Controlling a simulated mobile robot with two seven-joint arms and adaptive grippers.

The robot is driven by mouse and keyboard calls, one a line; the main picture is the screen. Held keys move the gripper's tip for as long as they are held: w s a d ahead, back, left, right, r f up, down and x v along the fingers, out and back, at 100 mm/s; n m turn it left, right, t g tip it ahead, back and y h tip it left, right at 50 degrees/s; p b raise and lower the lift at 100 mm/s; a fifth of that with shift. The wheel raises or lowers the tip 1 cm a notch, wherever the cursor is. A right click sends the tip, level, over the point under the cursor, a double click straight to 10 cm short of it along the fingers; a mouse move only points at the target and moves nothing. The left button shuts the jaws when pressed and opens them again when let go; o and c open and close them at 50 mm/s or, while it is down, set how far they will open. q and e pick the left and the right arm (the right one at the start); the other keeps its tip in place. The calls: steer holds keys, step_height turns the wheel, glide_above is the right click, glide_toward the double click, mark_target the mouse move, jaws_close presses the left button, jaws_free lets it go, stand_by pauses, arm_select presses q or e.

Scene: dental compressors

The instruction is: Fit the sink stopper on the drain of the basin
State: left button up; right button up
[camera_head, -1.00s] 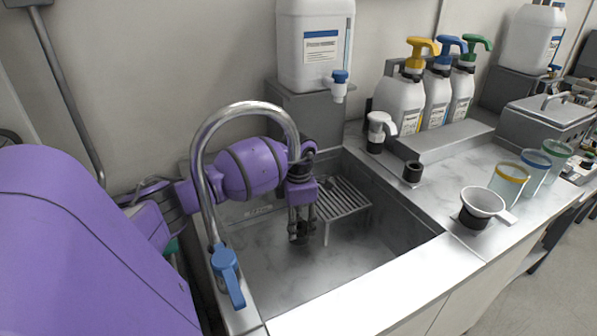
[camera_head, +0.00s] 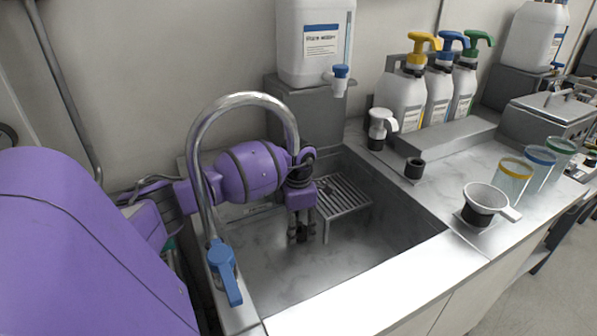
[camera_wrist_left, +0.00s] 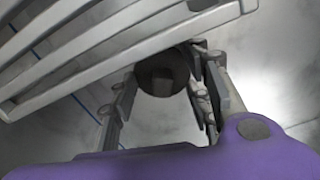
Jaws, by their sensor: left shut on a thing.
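My left gripper (camera_head: 301,238) reaches down into the steel basin (camera_head: 262,270), behind the curved tap. Its fingers are shut on a small dark round thing, which I take to be the sink stopper (camera_wrist_left: 163,74). In the left wrist view the stopper sits between the two fingertips, close under the edge of the rack. In the head view the fingers mostly cover it, low near the basin floor. I cannot tell whether it touches the floor. The drain does not show; it may be hidden under the stopper and fingers. My right gripper is not in view.
A wire rack (camera_head: 343,196) stands in the basin just right of the fingers; its bars also show in the left wrist view (camera_wrist_left: 75,45). The tap (camera_head: 196,150) with a blue lever (camera_head: 225,272) arches in front of my left arm. The basin floor toward the front is clear.

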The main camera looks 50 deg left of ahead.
arm_select(q)
steer(key=shift+f, duration=0.25)
steer(key=o, duration=1.2)
steer(key=shift+r, duration=0.15)
step_height(320, 180, up, 12)
steer(key=shift+f, duration=0.1)
